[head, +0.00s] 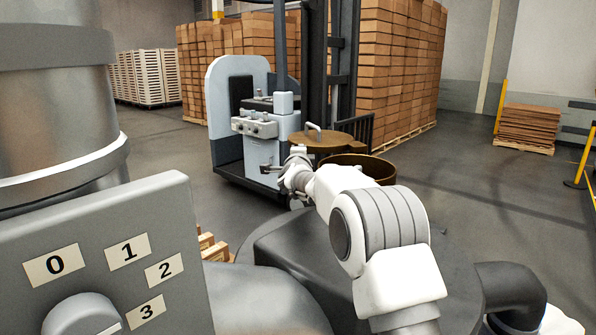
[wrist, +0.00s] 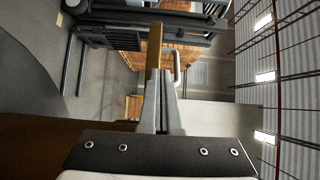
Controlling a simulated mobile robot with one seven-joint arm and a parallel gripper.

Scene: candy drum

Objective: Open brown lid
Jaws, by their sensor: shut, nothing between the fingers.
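The brown lid (head: 318,143) has a grey metal handle on top and sits roughly level. It is off to the back left of the brown drum (head: 384,169), whose rim and dark inside show in the head view. In the wrist view the lid (wrist: 154,60) appears edge-on as a thin brown strip, its handle (wrist: 177,68) on the right. My gripper (head: 290,172) is shut and empty, left of the lid and drum. Its fingers (wrist: 160,85) overlap the lid's edge in the wrist view; I cannot tell whether they touch it.
A grey and black forklift (head: 240,110) stands behind the lid, before stacked brown boxes (head: 398,65). A grey panel numbered 0 to 3 (head: 105,260) and a large metal cylinder (head: 55,110) fill the left foreground.

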